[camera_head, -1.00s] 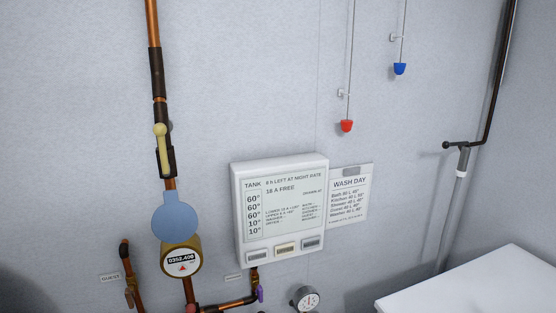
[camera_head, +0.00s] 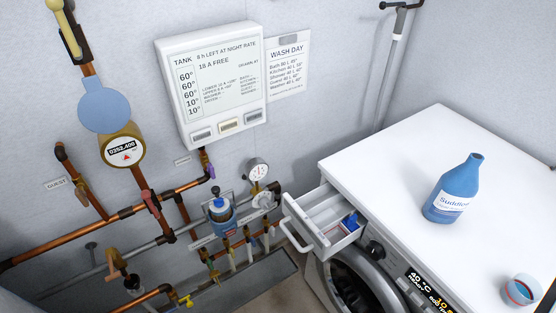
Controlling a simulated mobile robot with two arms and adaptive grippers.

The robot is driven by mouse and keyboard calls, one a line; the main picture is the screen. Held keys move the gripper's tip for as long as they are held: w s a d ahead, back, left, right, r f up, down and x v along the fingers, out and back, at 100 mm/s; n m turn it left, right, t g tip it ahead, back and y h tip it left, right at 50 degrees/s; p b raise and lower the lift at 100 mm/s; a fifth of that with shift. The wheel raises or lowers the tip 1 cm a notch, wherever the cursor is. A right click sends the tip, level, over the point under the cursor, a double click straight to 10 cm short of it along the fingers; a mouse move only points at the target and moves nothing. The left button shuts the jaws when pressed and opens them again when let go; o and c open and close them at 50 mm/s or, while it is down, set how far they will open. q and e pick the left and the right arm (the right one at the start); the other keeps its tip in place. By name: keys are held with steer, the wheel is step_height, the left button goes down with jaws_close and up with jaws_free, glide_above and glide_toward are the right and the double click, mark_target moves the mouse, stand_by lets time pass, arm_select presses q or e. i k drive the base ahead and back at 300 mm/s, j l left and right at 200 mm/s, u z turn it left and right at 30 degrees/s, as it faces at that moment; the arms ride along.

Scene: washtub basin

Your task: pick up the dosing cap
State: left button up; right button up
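A small round blue cup with a white label and a reddish inside, which looks like the dosing cap (camera_head: 521,290), stands on the white washing machine top at the lower right, near the picture's edge. A blue bottle labelled "Suddlo…" (camera_head: 452,190) stands upright on the same top, behind and left of the cap. No cap shows on its neck. Neither of my grippers shows in the head view.
The white washing machine top (camera_head: 400,150) has clear room around the bottle. Its detergent drawer (camera_head: 318,215) is pulled out at the left. Copper pipes (camera_head: 90,235), valves, a gauge (camera_head: 257,170) and a tank panel (camera_head: 213,80) line the wall. A grey trough (camera_head: 255,283) lies below.

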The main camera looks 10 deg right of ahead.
mark_target(523, 290)
steer(key=k+j+z, duration=0.1)
steer(key=z, duration=2.25)
steer(key=k+l+z, duration=0.5)
steer(key=i+j, duration=0.35)
steer(key=j, duration=0.25)
